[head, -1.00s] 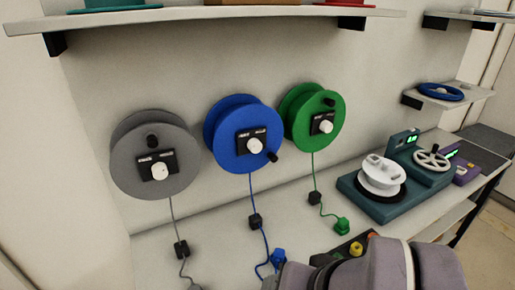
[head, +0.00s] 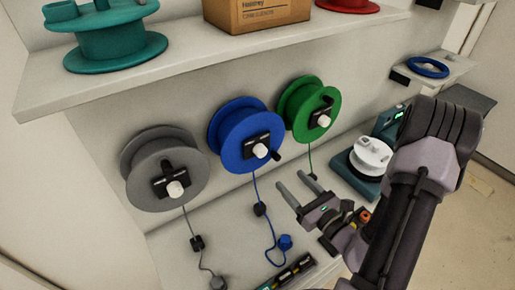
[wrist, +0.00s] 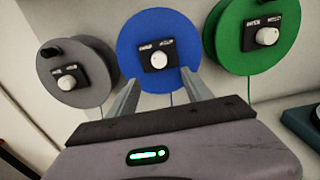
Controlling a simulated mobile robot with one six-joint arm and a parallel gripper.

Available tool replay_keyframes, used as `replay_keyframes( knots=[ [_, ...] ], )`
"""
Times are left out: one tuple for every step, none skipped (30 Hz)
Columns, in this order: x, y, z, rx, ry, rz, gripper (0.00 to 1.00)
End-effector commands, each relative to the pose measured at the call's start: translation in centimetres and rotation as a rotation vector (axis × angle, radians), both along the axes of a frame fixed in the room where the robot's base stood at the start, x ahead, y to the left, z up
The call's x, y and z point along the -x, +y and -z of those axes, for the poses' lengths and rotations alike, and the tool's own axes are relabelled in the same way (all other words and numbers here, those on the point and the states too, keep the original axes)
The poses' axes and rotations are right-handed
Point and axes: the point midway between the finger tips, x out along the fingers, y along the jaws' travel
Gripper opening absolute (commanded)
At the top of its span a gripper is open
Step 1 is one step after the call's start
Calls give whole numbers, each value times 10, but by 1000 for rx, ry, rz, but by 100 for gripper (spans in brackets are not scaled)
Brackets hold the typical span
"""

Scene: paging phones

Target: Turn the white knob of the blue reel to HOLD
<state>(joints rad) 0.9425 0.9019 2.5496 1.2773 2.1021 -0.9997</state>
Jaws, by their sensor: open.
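The blue reel (head: 236,128) is mounted on the wall between a grey and a green reel. Its white knob (head: 260,150) sits on a black label plate at the reel's middle; the white knob also shows in the wrist view (wrist: 159,60). The plate carries a word on each side, too small to read surely. My gripper (head: 285,186) is open and empty, below and right of the blue reel in the head view. In the wrist view my fingers (wrist: 158,88) point at the blue reel, one on each side below the knob, apart from it.
The grey reel (head: 150,185) and green reel (head: 300,100) stand close on either side, each with a white knob. A shelf (head: 190,62) with a teal spool and cardboard box (head: 255,14) overhangs them. Cords hang to the bench, where a white spool (head: 370,153) sits right.

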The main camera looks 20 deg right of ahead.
Motion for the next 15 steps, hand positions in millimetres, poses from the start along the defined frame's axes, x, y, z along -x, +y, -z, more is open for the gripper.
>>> replay_keyframes(
  knots=[
    [-12,4,12,9,-4,-9,58],
    [-20,6,13,11,-5,-11,58],
    [-30,8,13,9,-8,-10,58],
    [-38,11,13,10,-8,-13,58],
    [-47,12,13,10,-7,-13,58],
    [-59,16,12,8,-9,-14,58],
    [-68,17,5,3,-6,-13,58],
    [-76,18,2,2,-2,-13,58],
    [-87,21,-1,0,-3,-12,58],
    [-95,22,-1,-1,-3,-12,58],
    [-102,23,-1,1,-2,-11,58],
    [-111,25,-2,-1,-3,-10,58],
    [-116,26,-2,1,-2,-11,58],
    [-122,26,-2,-1,-3,-9,58],
    [-128,27,-1,0,-2,-9,58]
  ],
)
